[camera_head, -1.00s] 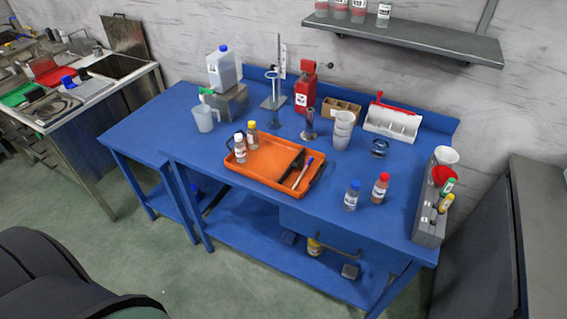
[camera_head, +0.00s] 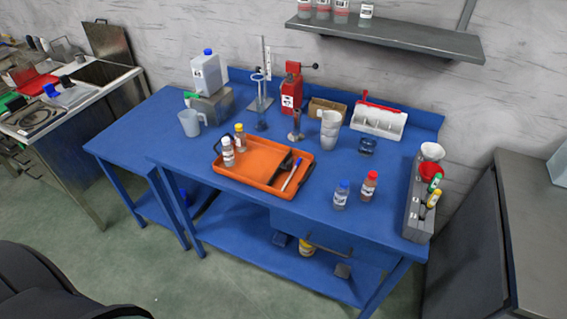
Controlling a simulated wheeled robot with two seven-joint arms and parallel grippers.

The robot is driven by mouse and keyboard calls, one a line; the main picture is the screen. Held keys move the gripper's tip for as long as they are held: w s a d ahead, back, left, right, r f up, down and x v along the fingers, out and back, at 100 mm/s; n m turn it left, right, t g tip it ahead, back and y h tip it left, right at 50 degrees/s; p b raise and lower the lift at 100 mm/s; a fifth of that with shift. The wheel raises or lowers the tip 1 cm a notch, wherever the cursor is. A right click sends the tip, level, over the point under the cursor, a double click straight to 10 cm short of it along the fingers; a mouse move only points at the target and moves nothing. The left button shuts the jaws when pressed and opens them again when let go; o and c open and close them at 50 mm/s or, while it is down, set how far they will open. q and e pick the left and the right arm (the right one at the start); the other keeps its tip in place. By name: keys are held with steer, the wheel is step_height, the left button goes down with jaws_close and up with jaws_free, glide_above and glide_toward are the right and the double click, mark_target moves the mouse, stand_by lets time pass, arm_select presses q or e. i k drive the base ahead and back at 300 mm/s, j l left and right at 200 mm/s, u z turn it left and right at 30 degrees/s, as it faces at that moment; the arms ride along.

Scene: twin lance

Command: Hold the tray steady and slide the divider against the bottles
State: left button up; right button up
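The orange tray (camera_head: 252,173) lies near the front edge of the blue table. Two bottles stand at its left end: a white-capped bottle (camera_head: 228,152) and a yellow-capped bottle (camera_head: 240,139). A dark piece (camera_head: 283,165), perhaps the divider, lies toward the tray's right side, apart from the bottles. Neither of my grippers is in view.
A blue-capped bottle (camera_head: 341,195) and a red-capped bottle (camera_head: 369,185) stand right of the tray. A measuring jug (camera_head: 190,123), stacked cups (camera_head: 330,130) and a grey rack (camera_head: 415,205) are also on the table (camera_head: 310,217). Some front table surface is clear.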

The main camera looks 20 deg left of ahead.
mark_target(289, 162)
steer(key=i+j, duration=0.1)
steer(key=j, duration=0.25)
steer(key=i+j, duration=0.15)
steer(key=j, duration=0.25)
steer(key=i+j+z, duration=0.1)
steer(key=j, duration=0.25)
steer(key=i+j, duration=0.1)
steer(key=j, duration=0.3)
